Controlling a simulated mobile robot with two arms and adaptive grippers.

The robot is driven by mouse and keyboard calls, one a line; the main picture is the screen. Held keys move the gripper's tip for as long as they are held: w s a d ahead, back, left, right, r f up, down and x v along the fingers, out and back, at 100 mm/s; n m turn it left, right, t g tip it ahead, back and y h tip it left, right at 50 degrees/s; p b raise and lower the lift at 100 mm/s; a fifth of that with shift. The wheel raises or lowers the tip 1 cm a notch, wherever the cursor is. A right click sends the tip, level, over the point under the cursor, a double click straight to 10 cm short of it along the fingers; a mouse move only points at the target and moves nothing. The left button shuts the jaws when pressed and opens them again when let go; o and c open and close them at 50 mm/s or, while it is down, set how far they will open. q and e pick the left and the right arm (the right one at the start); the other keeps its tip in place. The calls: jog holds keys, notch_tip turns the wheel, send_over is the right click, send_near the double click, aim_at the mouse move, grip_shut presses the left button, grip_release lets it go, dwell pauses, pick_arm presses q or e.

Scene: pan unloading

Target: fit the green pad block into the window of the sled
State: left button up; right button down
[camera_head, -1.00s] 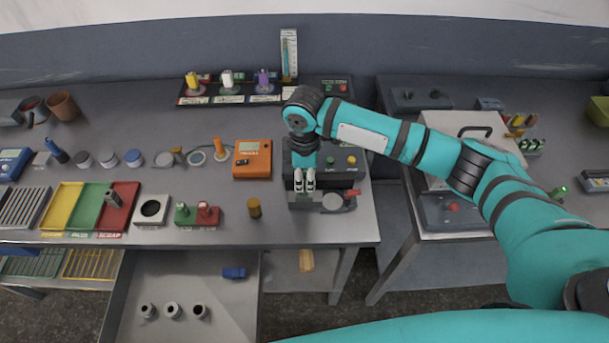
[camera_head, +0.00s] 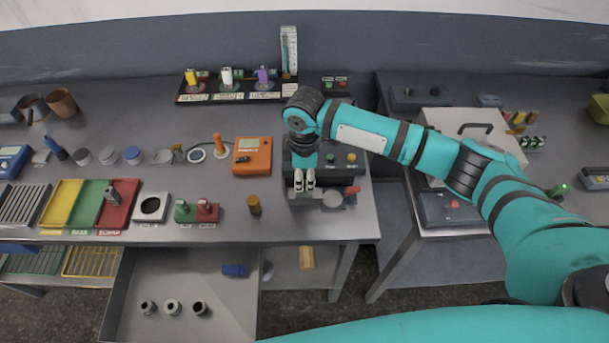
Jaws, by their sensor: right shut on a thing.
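My right gripper (camera_head: 304,181) points down at the front left of a dark machine (camera_head: 348,158) on the bench. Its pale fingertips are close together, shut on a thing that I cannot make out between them. No green pad block can be told apart at the fingertips. The sled and its window cannot be clearly made out; the machine's low front part, with a round grey disc (camera_head: 333,200) and a red piece (camera_head: 352,190), lies just right of the fingers. Whether the fingers or the held thing touch the machine cannot be told. My left gripper is not in view.
An orange meter (camera_head: 252,157) stands left of the machine, and a brown cylinder (camera_head: 254,205) stands in front of it. Green (camera_head: 184,211) and red (camera_head: 207,211) holders stand further left. An open drawer (camera_head: 190,280) juts out below. A gap separates the right-hand bench.

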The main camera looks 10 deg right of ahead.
jog(key=shift+f, duration=0.55)
dwell(0.4)
jog(key=c, duration=1)
grip_release()
jog(key=shift+c, duration=0.2)
jog(key=shift+r, duration=0.15)
notch_tip(320, 180, up, 12)
jog(key=shift+f, duration=0.2)
